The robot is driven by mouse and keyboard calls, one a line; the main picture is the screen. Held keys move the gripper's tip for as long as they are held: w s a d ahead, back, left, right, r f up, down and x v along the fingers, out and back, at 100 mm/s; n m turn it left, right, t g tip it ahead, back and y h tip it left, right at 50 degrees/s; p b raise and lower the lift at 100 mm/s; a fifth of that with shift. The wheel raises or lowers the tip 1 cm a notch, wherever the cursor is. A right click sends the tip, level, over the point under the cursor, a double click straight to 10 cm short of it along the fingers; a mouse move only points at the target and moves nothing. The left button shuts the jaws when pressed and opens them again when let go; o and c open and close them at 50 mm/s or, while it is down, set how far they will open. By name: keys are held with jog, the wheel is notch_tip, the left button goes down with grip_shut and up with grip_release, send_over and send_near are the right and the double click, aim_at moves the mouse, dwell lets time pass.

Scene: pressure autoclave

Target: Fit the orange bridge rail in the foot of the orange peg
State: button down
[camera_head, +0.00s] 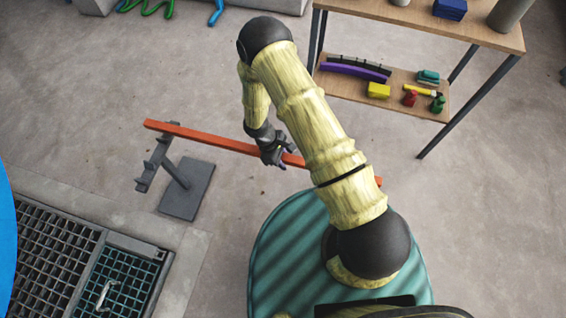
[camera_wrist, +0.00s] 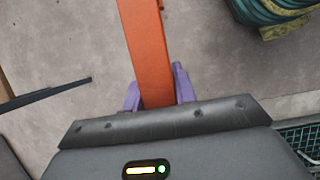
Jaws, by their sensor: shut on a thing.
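The orange bridge rail (camera_head: 215,140) is a long straight bar running from the upper left to behind my arm in the head view. My gripper (camera_head: 279,157) is shut on it partway along. In the wrist view the rail (camera_wrist: 148,45) lies between the purple fingertips (camera_wrist: 158,92) and runs up out of the picture. In the head view its left end is over or beside the notched arm of a grey stand (camera_head: 183,190). I cannot tell whether they touch. I cannot make out an orange peg or its foot in either view.
A wooden two-level table (camera_head: 430,25) stands at the upper right, with a purple curved bar (camera_head: 352,70) and small coloured items on its lower shelf. A floor grating (camera_head: 50,245) is at the lower left. A large blue thing (camera_head: 7,250) is at the left edge. Concrete floor between is clear.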

jog(key=shift+f, duration=1.3)
jog(key=shift+f+b, duration=0.3)
jog(key=shift+f, duration=0.15)
jog(key=c, duration=1.1)
grip_release()
jog(key=shift+r, duration=0.1)
jog(key=p+v, duration=0.4)
jog(key=v, duration=1.3)
jog(key=shift+w+a+r, duration=0.2)
jog(key=shift+a+r, duration=0.05)
